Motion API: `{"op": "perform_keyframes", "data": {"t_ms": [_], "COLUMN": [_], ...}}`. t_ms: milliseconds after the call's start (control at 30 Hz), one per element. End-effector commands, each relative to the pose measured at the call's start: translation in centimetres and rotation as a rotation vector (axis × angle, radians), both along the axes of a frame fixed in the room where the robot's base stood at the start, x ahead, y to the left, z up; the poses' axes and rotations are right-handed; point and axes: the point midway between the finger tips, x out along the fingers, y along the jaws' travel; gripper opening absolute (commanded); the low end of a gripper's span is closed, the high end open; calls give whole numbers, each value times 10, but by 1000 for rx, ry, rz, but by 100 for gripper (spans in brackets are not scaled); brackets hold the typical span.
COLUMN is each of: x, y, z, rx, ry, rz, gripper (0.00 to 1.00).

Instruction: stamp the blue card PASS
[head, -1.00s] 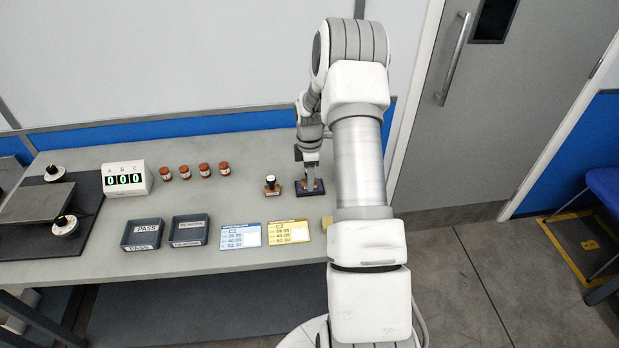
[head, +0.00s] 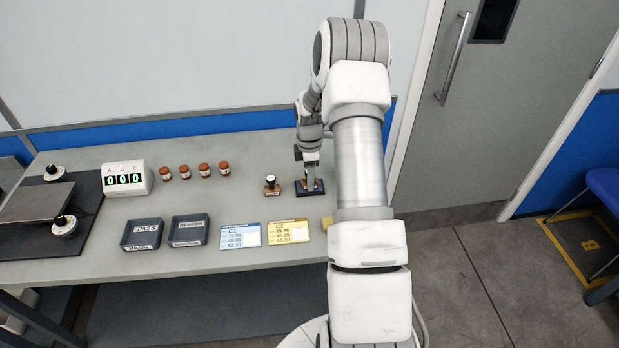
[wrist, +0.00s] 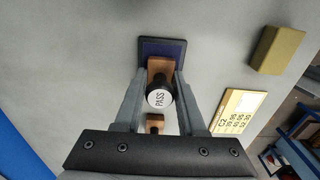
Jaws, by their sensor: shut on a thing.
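My gripper (wrist: 158,98) is shut on the PASS stamp (wrist: 159,98), which has a wooden base and a dark knob with a white PASS top. The stamp is upright over the dark blue ink pad (wrist: 175,50); I cannot tell if it touches the pad. In the head view my gripper (head: 311,183) is at the ink pad (head: 302,192), near the bench's right end. The blue card (head: 240,235) lies flat on the bench, left of the yellow card (head: 289,232).
A second stamp (head: 271,185) stands left of the pad. Two trays, PASS (head: 141,246) and another (head: 188,242), lie left of the cards. Several brown jars (head: 204,170) and a display box (head: 127,179) stand behind. A yellow block (wrist: 276,50) lies near the pad.

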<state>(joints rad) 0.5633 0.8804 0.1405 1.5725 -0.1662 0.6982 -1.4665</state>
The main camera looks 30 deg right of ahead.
Motion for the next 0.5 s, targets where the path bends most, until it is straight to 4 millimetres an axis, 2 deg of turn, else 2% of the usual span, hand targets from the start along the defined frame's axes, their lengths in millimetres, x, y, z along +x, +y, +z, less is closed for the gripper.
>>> {"op": "perform_keyframes", "data": {"t_ms": [233, 500], "x": [-1, 0], "y": [1, 0], "z": [2, 24], "rx": [2, 0], "ry": [4, 1], "rz": [0, 0], "gripper": [4, 4]}}
